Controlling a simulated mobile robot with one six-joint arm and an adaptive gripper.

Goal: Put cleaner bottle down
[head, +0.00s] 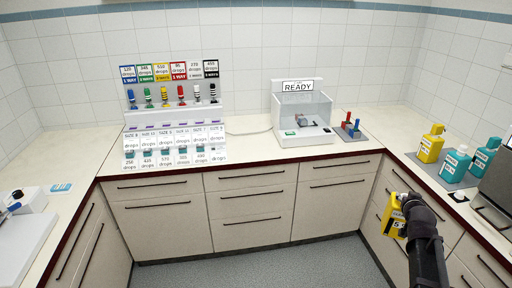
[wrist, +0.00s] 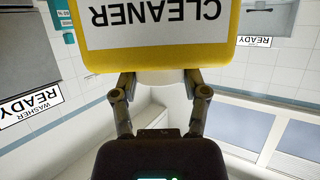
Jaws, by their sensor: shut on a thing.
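A yellow cleaner bottle (wrist: 155,50) fills the top of the wrist view, its white label reading CLEANER upside down. My gripper (wrist: 160,84) is shut on it, with one finger on each side. In the head view the held bottle (head: 393,217) is at the lower right, in front of the right-hand drawers. My gripper (head: 405,205) and arm partly cover it there. The bottle is clear of the counter, below the level of the worktop in the picture.
On the right counter, a grey mat (head: 448,178) holds another yellow bottle (head: 431,144) and teal bottles (head: 455,164). A machine marked READY (head: 302,115) and a small rack (head: 351,128) stand at the back. The left counter (head: 70,172) has bare room.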

